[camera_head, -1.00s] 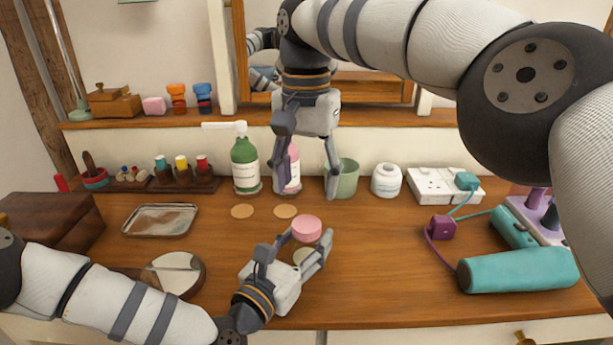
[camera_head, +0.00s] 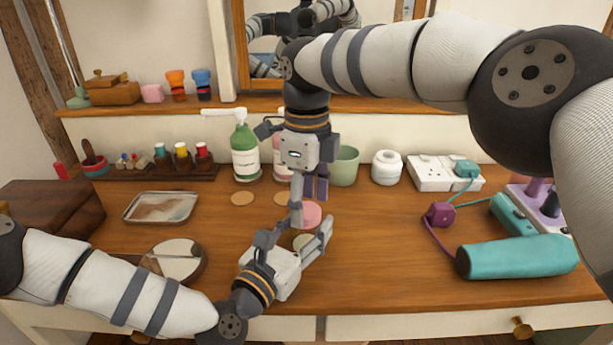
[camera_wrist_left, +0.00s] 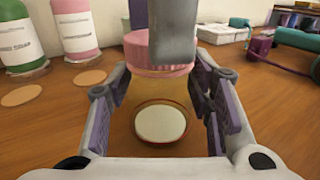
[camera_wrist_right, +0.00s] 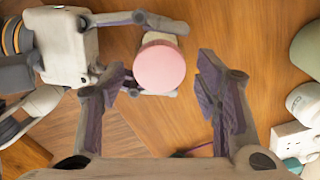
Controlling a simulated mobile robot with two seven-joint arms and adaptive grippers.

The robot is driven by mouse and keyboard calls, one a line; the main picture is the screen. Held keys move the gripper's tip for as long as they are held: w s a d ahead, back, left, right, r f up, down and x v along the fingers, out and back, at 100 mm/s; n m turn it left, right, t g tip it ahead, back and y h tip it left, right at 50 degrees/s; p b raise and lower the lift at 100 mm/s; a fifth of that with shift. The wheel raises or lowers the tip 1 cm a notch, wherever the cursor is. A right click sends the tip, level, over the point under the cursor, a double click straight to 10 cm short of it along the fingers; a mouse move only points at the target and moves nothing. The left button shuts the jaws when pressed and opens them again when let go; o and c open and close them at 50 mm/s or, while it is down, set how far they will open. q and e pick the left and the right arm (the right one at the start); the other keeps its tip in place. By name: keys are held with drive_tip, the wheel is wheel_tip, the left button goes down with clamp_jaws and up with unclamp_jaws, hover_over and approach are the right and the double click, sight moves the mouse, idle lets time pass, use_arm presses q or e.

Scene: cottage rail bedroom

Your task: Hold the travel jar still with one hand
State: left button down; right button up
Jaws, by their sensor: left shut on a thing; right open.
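The travel jar has a round pink lid (camera_head: 312,214) and stands near the middle of the wooden dresser top. In the left wrist view its see-through body, with a pale cream disc (camera_wrist_left: 160,123), sits between my left fingers under the pink lid (camera_wrist_left: 150,70). My left gripper (camera_head: 295,240) is shut on the jar's body, low at the dresser top. My right gripper (camera_head: 308,205) is open, pointing down over the lid and partly hiding it. In the right wrist view the lid (camera_wrist_right: 160,67) shows between my open right fingertips, apart from both.
A green pump bottle (camera_head: 245,152), a pink bottle behind my right gripper, a green cup (camera_head: 344,166) and a white jar (camera_head: 387,168) stand behind. A power strip (camera_head: 440,172) and teal cylinder (camera_head: 517,257) lie right. A round mirror (camera_head: 176,259) and tray (camera_head: 160,207) lie left.

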use_arm(q)
drive_tip(key=shift+f, duration=0.1)
use_arm(e)
drive_tip(key=shift+f, duration=0.45)
